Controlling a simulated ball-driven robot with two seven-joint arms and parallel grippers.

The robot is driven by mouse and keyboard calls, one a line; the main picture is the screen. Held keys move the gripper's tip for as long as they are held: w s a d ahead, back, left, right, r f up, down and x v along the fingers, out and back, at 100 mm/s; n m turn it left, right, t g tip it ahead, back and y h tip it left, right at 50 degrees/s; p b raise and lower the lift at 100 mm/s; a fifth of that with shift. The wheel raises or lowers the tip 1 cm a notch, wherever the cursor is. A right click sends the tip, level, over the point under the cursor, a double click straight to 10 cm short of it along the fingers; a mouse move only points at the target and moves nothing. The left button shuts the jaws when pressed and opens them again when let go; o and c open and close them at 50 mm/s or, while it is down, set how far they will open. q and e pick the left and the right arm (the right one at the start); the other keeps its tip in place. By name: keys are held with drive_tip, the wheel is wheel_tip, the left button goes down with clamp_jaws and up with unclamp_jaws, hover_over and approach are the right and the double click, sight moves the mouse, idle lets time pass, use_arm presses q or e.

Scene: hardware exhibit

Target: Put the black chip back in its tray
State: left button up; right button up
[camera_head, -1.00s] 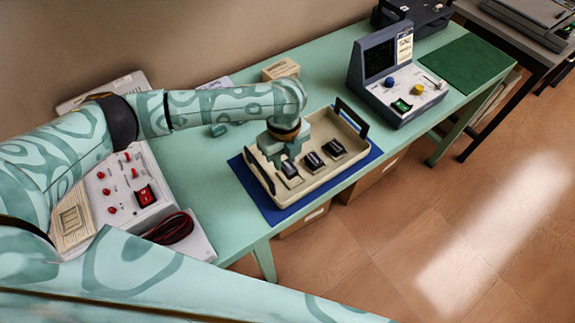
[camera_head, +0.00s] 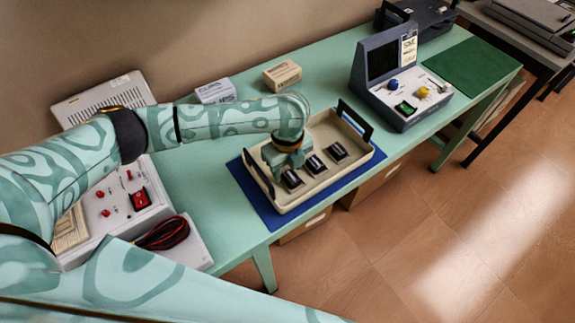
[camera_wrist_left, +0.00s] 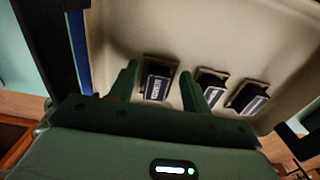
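The cream tray (camera_head: 345,168) lies on a blue mat and has dark upright handles at its ends. Three black chips sit in a row in it: the nearest chip (camera_head: 292,178), the middle chip (camera_head: 315,164) and the far chip (camera_head: 337,151). My left gripper (camera_head: 283,165) is over the tray, pointing down by the nearest chip. In the left wrist view its fingers (camera_wrist_left: 158,92) are apart, with one chip (camera_wrist_left: 157,83) in its holder seen between them and gaps on both sides. I cannot tell how high the fingertips are. My right gripper is out of view.
The blue mat (camera_head: 262,203) lies near the bench's front edge. A grey-blue console (camera_head: 385,80) stands right of the tray, with a green mat (camera_head: 468,62) beyond. Small boxes (camera_head: 282,75) stand behind. A white panel with red knobs (camera_head: 120,200) is at left.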

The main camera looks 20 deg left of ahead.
sight(287, 171)
use_arm(q)
wheel_tip(287, 171, up, 12)
drive_tip(key=p, duration=0.5)
drive_tip(key=shift+r, duration=0.2)
